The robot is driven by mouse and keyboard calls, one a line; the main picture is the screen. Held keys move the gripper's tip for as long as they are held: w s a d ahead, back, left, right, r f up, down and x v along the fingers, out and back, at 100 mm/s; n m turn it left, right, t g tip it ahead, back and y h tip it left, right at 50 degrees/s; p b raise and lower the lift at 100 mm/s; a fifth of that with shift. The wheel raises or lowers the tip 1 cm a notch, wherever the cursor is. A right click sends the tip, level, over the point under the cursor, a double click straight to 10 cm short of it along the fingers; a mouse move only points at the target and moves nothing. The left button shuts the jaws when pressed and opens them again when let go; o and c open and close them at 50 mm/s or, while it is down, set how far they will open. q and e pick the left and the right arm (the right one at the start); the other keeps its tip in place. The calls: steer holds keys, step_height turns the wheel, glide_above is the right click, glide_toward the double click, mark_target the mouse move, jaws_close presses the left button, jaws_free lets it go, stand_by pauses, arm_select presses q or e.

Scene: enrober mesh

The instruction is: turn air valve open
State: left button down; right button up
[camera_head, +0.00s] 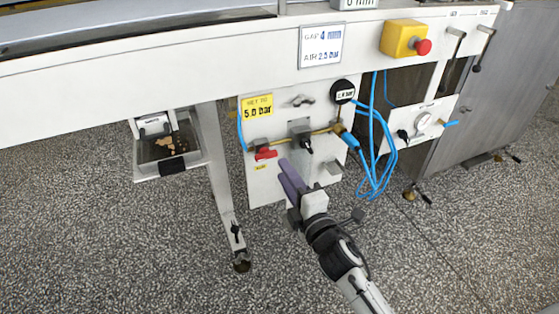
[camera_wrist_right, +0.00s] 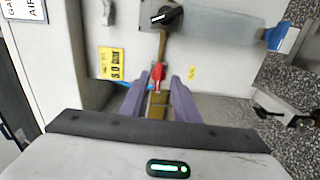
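The air valve's red handle (camera_head: 265,154) sits on the brass pipe at the lower left of the white panel (camera_head: 270,190). In the right wrist view the red handle (camera_wrist_right: 157,74) lies in line with the pipe, ahead of and between my fingertips. My right gripper (camera_head: 283,169) has two purple fingers, apart and empty, just right of and below the handle in the head view. It also shows in the wrist view (camera_wrist_right: 158,92), with no clear contact on the handle. My left gripper is not in view.
A yellow "5.0 bar" label (camera_head: 257,107) is above the valve. A black knob (camera_head: 305,143) and a round gauge (camera_head: 343,91) are to its right, with blue hoses (camera_head: 376,165) beyond. A yellow box with a red button (camera_head: 404,39) is higher. A small tray (camera_head: 165,150) hangs left.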

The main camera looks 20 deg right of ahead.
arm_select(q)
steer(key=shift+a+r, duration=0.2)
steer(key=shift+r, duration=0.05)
arm_select(e)
steer(key=s, duration=0.4)
steer(key=shift+f, duration=0.1)
